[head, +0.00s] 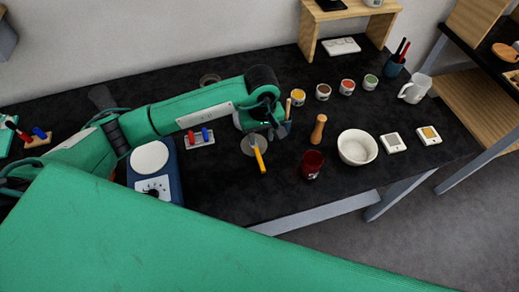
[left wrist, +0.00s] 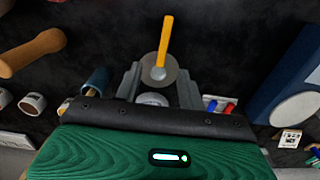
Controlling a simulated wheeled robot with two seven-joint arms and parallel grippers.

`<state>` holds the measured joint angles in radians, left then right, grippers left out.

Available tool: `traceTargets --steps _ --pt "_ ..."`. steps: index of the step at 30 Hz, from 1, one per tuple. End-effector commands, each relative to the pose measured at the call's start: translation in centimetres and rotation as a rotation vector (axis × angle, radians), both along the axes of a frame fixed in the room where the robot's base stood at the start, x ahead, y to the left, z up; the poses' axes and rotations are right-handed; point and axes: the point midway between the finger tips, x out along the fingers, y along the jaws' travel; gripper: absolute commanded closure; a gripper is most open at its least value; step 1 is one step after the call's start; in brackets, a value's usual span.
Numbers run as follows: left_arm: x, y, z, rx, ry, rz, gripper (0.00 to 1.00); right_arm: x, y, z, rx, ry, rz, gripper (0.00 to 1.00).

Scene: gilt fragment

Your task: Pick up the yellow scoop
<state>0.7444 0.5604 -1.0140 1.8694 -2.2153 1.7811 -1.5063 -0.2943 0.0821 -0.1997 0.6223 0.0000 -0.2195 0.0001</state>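The yellow scoop (head: 260,160) lies on the black table near the front edge, at the middle of the head view. It also shows in the left wrist view (left wrist: 165,42), where its handle points up the picture and its lower end lies over a round grey disc (left wrist: 174,72). I cannot tell whether that disc is part of the scoop. My left gripper (head: 262,129) is over the disc, just beyond the handle. In the left wrist view its two fingers (left wrist: 160,88) are spread apart, with nothing clearly held between them. My right gripper is not in view.
A dark red cup (head: 312,164), a wooden peg-like piece (head: 318,129) and a white bowl (head: 357,147) stand right of the scoop. A blue scale (head: 157,188) and a small rack with red and blue pieces (head: 199,139) are left. Several small jars stand behind.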

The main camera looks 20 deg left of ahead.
Motion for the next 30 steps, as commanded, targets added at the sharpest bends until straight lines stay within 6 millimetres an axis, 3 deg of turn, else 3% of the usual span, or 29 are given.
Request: traceTargets --steps 6,13,17,24,30 --pt "-0.1 0.0 -3.8 0.001 0.004 0.003 0.60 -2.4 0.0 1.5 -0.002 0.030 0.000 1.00" --pt "-0.1 0.1 -5.4 -0.001 0.001 0.001 0.60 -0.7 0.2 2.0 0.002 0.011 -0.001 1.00" --pt "-0.3 0.3 -6.3 -0.001 0.004 0.002 0.60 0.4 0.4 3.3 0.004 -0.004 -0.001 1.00" --pt "-0.4 0.5 -9.4 -0.001 0.003 0.002 0.60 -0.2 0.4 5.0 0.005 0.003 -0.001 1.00" --pt "-0.3 0.6 -10.5 -0.001 -0.001 0.000 0.60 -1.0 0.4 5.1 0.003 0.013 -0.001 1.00"
